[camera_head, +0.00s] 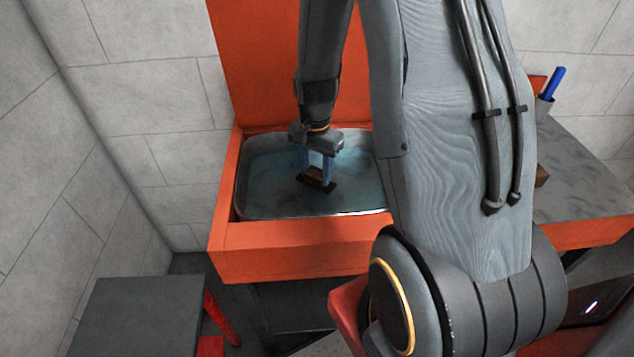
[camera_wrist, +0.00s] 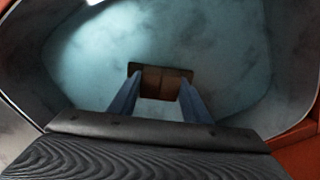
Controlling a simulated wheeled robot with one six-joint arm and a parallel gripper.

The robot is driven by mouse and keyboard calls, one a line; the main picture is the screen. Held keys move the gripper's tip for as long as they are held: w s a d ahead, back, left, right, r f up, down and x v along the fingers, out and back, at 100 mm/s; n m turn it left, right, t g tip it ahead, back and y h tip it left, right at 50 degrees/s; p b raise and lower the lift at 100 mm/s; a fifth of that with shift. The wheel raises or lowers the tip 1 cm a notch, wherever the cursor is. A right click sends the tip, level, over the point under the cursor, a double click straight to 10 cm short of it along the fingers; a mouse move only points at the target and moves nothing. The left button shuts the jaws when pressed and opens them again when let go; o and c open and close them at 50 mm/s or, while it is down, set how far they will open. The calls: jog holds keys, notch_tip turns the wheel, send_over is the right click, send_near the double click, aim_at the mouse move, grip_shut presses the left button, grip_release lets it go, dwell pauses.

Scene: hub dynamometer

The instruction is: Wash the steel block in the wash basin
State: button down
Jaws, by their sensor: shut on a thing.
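The steel block (camera_head: 318,180) looks dark brown and sits between the two blue fingers of my gripper (camera_head: 317,170), inside the wash basin. In the wrist view the block (camera_wrist: 160,82) shows beyond the fingertips, and my gripper (camera_wrist: 157,92) is shut on it from both sides. The wash basin (camera_head: 262,213) has a pale rim and bluish water or a bluish inside, set in an orange cabinet. It fills most of the wrist view (camera_wrist: 225,50). I cannot tell whether the block touches the basin floor.
The orange cabinet front (camera_head: 290,250) and back panel (camera_head: 250,60) frame the basin. A grey counter (camera_head: 585,180) with a cup holding a blue item (camera_head: 553,82) is at the right. A dark stool (camera_head: 135,315) stands at the lower left, by a tiled wall (camera_head: 60,150).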

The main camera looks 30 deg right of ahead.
aim_at(316, 172)
notch_tip(316, 172, up, 12)
jog(key=p, duration=0.9)
jog(key=shift+r, duration=0.2)
dwell(0.4)
dwell(2.0)
jog(key=shift+r+p, duration=1.5)
jog(key=shift+r, duration=0.5)
